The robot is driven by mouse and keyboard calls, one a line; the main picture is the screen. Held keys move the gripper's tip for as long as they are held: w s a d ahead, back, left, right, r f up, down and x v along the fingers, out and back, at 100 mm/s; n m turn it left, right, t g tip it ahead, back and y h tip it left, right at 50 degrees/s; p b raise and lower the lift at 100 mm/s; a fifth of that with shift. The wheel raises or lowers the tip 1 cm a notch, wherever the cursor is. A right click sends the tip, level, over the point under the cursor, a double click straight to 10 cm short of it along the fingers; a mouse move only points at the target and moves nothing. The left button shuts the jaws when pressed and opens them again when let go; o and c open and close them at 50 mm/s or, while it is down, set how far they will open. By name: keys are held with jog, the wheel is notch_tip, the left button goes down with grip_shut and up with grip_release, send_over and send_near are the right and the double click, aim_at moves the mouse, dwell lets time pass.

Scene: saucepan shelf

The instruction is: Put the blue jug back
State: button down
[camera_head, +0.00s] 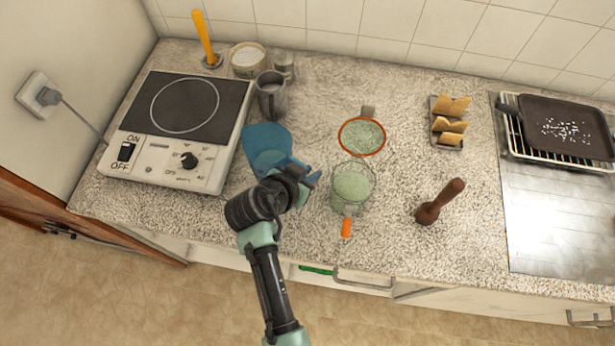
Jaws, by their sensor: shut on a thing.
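The blue jug (271,160) is a see-through blue shape near the front left of the counter, right of the hotplate. It overlaps a flat blue patch (262,133), which looks like a mat of much the same colour, so its outline is hard to separate. My gripper (296,172) is at the jug's right side, shut on it. My wrist hides the jug's near side and the exact grip. I cannot tell whether the jug rests on the blue patch or hangs just above it.
A glass of green grains (352,184) with an orange-handled tool stands close right of my gripper. Behind it is an orange-rimmed sieve (362,137). A grey metal jug (271,94) stands behind the blue patch. The hotplate (180,130) is left.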

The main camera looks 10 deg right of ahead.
jog(key=shift+f, duration=1.75)
jog(key=c, duration=0.8)
grip_release()
jog(key=shift+f, duration=0.15)
jog(key=shift+c, duration=0.2)
